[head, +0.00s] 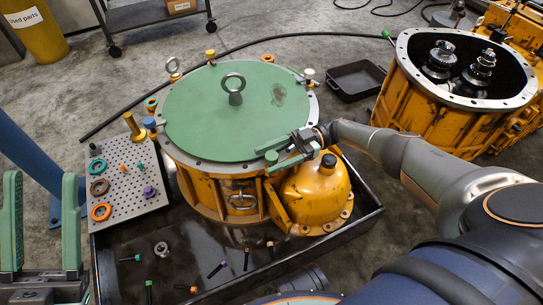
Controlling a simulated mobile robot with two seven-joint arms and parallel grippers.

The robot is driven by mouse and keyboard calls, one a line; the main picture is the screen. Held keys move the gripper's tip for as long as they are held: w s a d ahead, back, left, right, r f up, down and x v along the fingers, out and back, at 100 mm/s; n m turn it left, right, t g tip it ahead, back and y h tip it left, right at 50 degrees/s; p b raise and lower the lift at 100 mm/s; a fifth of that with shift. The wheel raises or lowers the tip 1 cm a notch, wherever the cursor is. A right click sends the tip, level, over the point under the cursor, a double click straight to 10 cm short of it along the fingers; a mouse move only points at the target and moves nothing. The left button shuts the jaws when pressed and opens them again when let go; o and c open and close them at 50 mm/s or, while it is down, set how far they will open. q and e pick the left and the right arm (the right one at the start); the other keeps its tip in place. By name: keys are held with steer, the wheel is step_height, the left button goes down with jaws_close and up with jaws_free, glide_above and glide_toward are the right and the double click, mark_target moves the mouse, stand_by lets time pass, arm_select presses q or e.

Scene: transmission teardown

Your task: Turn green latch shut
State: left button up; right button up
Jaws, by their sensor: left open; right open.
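A small green cylinder (271,157), which looks like the green latch, stands at the front right rim of the round housing (205,185). A large green lid (210,115) with a metal lifting ring covers the housing. My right gripper (279,155) reaches in from the right with its green fingers at the green cylinder. It is open; I cannot tell whether its fingers touch the cylinder. The latch's lower part is hidden by the fingers. My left gripper (41,182) is open and empty at the bottom left, apart from the housing.
A perforated board (127,180) with coloured rings and pegs lies left of the housing. A yellow dome (318,193) stands just under my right gripper. The dark tray (362,220) holds loose bolts. An open yellow housing (425,113) stands at the right, near a black bin (355,80).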

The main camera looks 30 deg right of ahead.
mark_target(272, 155)
step_height(272, 155, up, 4)
steer(key=p, duration=0.3)
steer(key=shift+f, duration=0.1)
arm_select(q)
step_height(272, 155, up, 16)
steer(key=a+p, duration=0.2)
steer(key=p, duration=0.9)
steer(key=w+f+n+g+y+p, duration=0.1)
steer(key=w+f+n+y, duration=0.2)
steer(key=f, duration=0.4)
steer(key=w+f+n+y+p, duration=0.1)
steer(key=w+f+n+y, duration=0.2)
steer(key=f+y, duration=0.2)
steer(key=shift+w+a+f+g, duration=0.15)
steer(key=shift+a+f+g, duration=0.3)
steer(key=shift+f, duration=0.45)
arm_select(e)
steer(key=s+a+r, duration=0.6)
steer(key=s+r, duration=0.3)
steer(key=s, duration=0.3)
steer(key=shift+s, duration=0.3)
steer(key=shift+a, duration=0.1)
